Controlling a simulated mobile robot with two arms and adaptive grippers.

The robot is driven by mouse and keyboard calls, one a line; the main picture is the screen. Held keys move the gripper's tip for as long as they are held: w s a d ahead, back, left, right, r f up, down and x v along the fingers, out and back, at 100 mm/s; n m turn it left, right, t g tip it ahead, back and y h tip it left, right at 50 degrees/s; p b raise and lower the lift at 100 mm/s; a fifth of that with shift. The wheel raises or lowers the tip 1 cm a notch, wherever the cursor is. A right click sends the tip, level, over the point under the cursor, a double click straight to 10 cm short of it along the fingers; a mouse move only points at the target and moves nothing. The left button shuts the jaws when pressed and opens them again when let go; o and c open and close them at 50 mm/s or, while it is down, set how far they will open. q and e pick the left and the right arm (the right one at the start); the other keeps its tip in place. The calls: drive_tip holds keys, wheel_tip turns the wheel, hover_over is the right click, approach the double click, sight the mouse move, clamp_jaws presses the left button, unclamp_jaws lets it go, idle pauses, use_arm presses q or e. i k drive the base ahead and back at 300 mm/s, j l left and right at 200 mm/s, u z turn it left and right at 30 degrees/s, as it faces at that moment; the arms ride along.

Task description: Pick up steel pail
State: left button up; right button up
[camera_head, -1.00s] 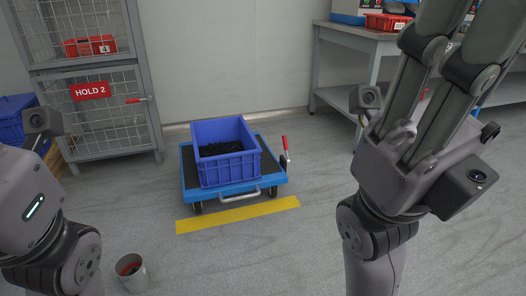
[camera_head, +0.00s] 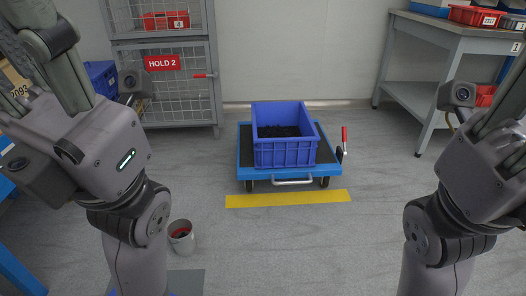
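The steel pail (camera_head: 181,238) is a small grey bucket standing upright on the floor at the lower left, just right of my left arm. Something red shows inside it; I cannot tell what. My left gripper (camera_head: 42,62) is raised at the upper left, well away from the pail. Its fingers are spread with nothing between them, and their tips run toward the picture edge. My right gripper (camera_head: 506,112) is raised at the right edge, far from the pail. Its fingers are mostly cut off, so their opening is hidden.
A blue trolley (camera_head: 245,161) carrying a blue crate (camera_head: 285,154) with dark contents stands mid-floor behind a yellow floor strip (camera_head: 288,199). The front middle floor is clear.

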sight(180, 231)
drive_tip(key=i+l+u, duration=0.15)
drive_tip(key=i+u, duration=0.35)
drive_tip(key=i+l+u, duration=0.45)
drive_tip(key=j, duration=0.1)
